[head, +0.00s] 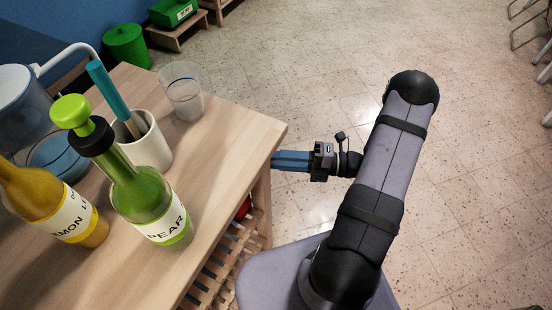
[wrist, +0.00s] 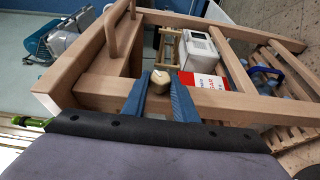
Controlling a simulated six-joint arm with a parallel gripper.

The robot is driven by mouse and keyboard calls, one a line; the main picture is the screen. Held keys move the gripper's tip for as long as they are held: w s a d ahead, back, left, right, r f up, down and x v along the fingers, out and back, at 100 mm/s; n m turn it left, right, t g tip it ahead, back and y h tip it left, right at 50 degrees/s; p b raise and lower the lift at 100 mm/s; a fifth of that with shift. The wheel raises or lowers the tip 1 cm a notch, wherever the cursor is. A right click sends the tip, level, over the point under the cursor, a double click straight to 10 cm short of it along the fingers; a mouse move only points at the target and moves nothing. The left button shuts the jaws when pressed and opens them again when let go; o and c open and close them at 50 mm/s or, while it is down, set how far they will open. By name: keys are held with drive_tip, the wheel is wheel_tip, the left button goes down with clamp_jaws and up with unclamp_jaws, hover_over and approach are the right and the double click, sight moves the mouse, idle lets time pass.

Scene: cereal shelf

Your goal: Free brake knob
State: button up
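A pale, cream-coloured knob-like piece (wrist: 160,80) shows between my fingertips in the wrist view, at the wooden cart's side. I cannot tell for certain that it is the brake knob. My gripper (wrist: 160,90) has two blue fingers, set apart, one on each side of this piece. Whether they touch it or only frame it is not clear. In the head view my gripper (head: 275,161) reaches left to the cart's right edge, just below the top. The cart hides the fingertips and the knob there.
The wooden cart top (head: 235,150) holds a green pear bottle (head: 150,200), a yellow lemon bottle (head: 60,215), a white cup (head: 148,145) and a clear glass (head: 183,92). A red-and-white box (wrist: 205,82) stands inside the cart. Tiled floor (head: 460,200) at right is open.

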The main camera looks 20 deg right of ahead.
drive_tip(key=shift+f+n+t+y+b, duration=0.5)
drive_tip(key=shift+f+y+b, duration=0.05)
drive_tip(key=shift+y+b, duration=0.6)
drive_tip(key=shift+a+n+y+b, duration=0.1)
drive_tip(key=shift+n+y+b, duration=0.4)
drive_tip(key=shift+y+b, duration=0.2)
drive_tip(key=shift+r, duration=0.15)
drive_tip(key=o, duration=1.1)
drive_tip(key=shift+b+v, duration=0.45)
drive_tip(key=shift+v, duration=3.25)
